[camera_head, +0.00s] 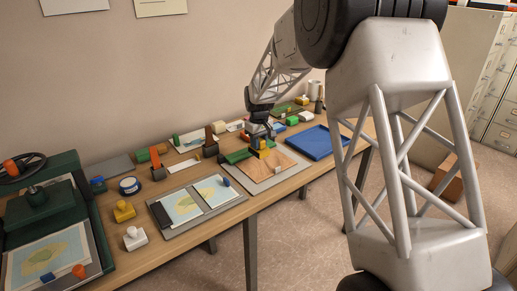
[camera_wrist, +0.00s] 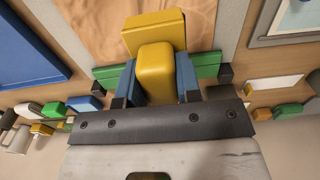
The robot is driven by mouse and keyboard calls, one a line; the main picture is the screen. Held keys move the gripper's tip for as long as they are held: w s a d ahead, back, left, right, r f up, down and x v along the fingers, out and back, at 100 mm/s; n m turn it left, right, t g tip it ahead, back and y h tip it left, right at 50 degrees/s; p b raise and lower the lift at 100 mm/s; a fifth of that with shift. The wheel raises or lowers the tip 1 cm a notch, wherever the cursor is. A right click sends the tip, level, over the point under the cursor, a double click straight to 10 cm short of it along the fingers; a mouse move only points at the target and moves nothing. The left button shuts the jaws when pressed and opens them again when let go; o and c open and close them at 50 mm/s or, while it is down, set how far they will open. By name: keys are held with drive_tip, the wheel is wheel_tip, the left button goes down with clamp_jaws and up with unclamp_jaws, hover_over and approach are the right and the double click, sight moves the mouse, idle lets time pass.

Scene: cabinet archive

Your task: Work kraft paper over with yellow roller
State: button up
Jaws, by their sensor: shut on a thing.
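The yellow roller (camera_head: 262,153) is between the fingers of my gripper (camera_head: 258,146), over the wall-side part of the kraft paper (camera_head: 280,166). In the wrist view the roller (camera_wrist: 155,72) has a rounded yellow grip between the two blue fingers of my gripper (camera_wrist: 157,88), which is shut on it. A wider yellow block end (camera_wrist: 153,30) lies beyond the grip, against the brown kraft paper (camera_wrist: 195,25). The paper lies flat on a pale board (camera_head: 262,186). I cannot tell whether the roller touches the paper; its underside is hidden.
A green bar (camera_wrist: 208,66) lies along the paper's wall-side edge, close to my fingers. A blue tray (camera_head: 312,143) is to the right, and a grey board with two map sheets (camera_head: 181,206) to the left. Small stamps, blocks and a mug (camera_head: 315,90) line the wall side.

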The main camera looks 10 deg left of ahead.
drive_tip(key=shift+r, duration=1.55)
drive_tip(key=shift+a, duration=0.1)
